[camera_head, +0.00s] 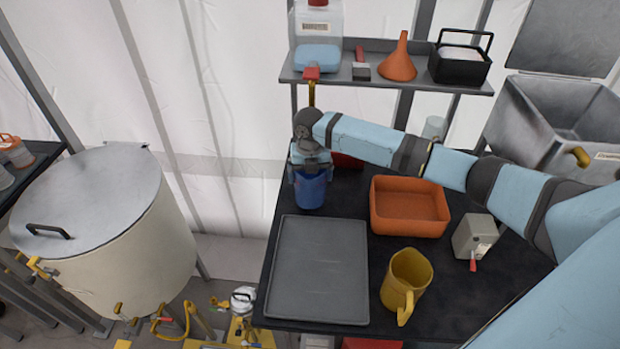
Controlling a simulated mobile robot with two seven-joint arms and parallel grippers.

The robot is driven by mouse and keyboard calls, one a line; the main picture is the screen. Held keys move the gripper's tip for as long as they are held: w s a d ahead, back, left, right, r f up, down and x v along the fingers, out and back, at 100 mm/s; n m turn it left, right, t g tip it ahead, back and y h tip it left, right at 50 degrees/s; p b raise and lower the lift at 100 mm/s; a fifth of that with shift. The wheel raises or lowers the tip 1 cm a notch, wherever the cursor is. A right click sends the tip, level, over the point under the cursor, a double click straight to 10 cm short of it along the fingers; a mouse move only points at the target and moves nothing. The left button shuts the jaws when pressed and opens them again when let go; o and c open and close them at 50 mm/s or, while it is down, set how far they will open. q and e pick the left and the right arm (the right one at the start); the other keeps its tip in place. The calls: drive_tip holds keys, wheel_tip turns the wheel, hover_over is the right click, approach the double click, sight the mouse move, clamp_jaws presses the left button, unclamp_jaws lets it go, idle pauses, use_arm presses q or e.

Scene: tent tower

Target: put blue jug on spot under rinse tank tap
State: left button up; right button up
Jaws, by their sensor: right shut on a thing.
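The blue jug (310,190) is upright at the back left of the black table (450,270), left of the orange tray. My right gripper (310,170) is shut on its upper part from above and hides its rim. I cannot tell whether the jug's base touches the table. A brass tap with a red handle (311,73) is at the shelf's left end, above my right wrist; its lower end is hidden. Which tank is the rinse tank is not clear. The spot under the tap cannot be made out. My left gripper is out of view.
A grey tray (318,270), orange tray (408,205), yellow jug (407,280) and grey box (474,237) take up much of the table. The shelf (400,80) above holds a funnel (398,58). A large lidded drum (110,240) stands left, a metal tank (560,115) right.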

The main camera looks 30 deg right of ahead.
drive_tip(key=shift+a+f, duration=0.1)
drive_tip(key=shift+f, duration=1)
drive_tip(key=shift+f, duration=0.2)
drive_tip(key=o, duration=0.7)
drive_tip(key=shift+r+b, duration=0.4)
drive_tip(key=shift+r, duration=3.55)
